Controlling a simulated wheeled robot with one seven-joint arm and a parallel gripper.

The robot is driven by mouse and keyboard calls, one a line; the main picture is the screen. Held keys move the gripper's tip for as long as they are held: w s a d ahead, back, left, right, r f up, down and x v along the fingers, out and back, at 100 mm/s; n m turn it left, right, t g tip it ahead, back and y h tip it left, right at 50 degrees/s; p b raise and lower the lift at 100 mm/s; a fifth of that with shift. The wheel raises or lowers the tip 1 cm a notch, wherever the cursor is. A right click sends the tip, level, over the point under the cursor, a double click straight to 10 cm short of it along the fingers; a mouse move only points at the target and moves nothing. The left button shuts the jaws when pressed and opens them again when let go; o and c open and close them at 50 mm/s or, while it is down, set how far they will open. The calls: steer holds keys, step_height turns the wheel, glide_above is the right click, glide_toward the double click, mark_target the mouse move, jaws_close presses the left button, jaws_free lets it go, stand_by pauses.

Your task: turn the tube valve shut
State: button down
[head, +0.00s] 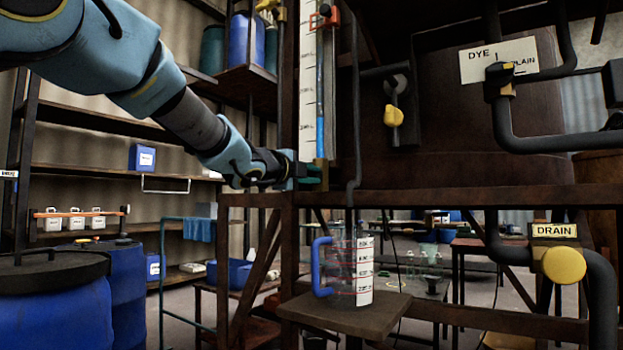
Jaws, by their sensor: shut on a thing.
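The sight tube (320,100) stands upright beside a white graduated scale (308,85), with blue showing in its lower part. A red clip is at its top. The tube valve (321,172) is at the foot of the tube, a small brass-coloured and green part, largely covered by my gripper. My gripper (307,174) reaches in from the left and is shut on the tube valve. The fingertips and the valve's handle angle are too small and dark to tell clearly.
A clear measuring jug (347,275) with a blue handle stands on a small wooden shelf (350,312) below a dark downpipe (354,130). A yellow valve handle (394,116) and a yellow drain knob (563,265) are to the right. Blue drums (65,315) stand at lower left.

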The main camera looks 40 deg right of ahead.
steer(key=c, duration=0.8)
jaws_free()
steer(key=v, duration=1)
steer(key=shift+s+a, duration=0.1)
steer(key=shift+a, duration=0.25)
